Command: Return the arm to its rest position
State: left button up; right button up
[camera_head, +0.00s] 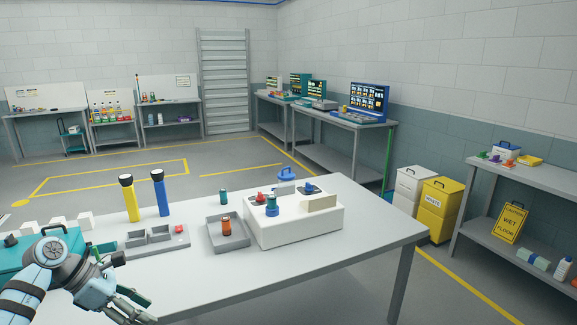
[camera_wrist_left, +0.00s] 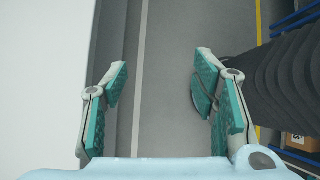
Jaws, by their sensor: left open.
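My left arm comes in from the lower left in the head view, with the left gripper (camera_head: 140,306) low over the table's front left edge. In the left wrist view the left gripper (camera_wrist_left: 160,92) has its two teal-padded fingers spread apart with nothing between them. Below the fingers I see grey floor (camera_wrist_left: 165,60), with the pale table (camera_wrist_left: 40,70) beside them on the left. My right gripper is in neither view.
The table (camera_head: 330,265) holds a grey tray (camera_head: 228,245) with an orange-brown cylinder, a white box (camera_head: 295,228), yellow (camera_head: 130,202) and blue (camera_head: 161,196) flashlights, and a teal case (camera_head: 40,252) beside my arm. Bins (camera_head: 437,212) stand beyond the table's right end.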

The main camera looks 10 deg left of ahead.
pick_arm(q)
jog(key=w+d+f+n+t+h, duration=0.4)
jog(key=w+d+f+n+t, duration=0.15)
jog(key=d+f+n, duration=0.35)
jog(key=s+a+f+n+t+y, duration=0.15)
jog(key=f+n+y, duration=0.25)
jog(key=f+n, duration=0.45)
jog(key=s+a+f+n+t+y, duration=0.1)
jog(key=s+f+n+t+y, duration=0.2)
jog(key=f+n, duration=0.6)
jog(key=s+d+f+n+g+y, duration=0.2)
jog(key=s+f+n+g+y, duration=0.35)
jog(key=s+f+n, duration=0.95)
jog(key=s+d+f+n+g, duration=0.1)
jog(key=s+d+f+g, duration=0.2)
jog(key=s, duration=0.9)
jog(key=s+d+f+n+g+h, duration=0.1)
jog(key=s+d+f+g, duration=0.3)
jog(key=s, duration=0.9)
jog(key=shift+s+d+f+n, duration=0.25)
jog(key=shift+d+f+n, duration=0.2)
jog(key=shift+f+n, duration=0.25)
jog(key=shift+r+h, duration=0.1)
jog(key=shift+h, duration=0.15)
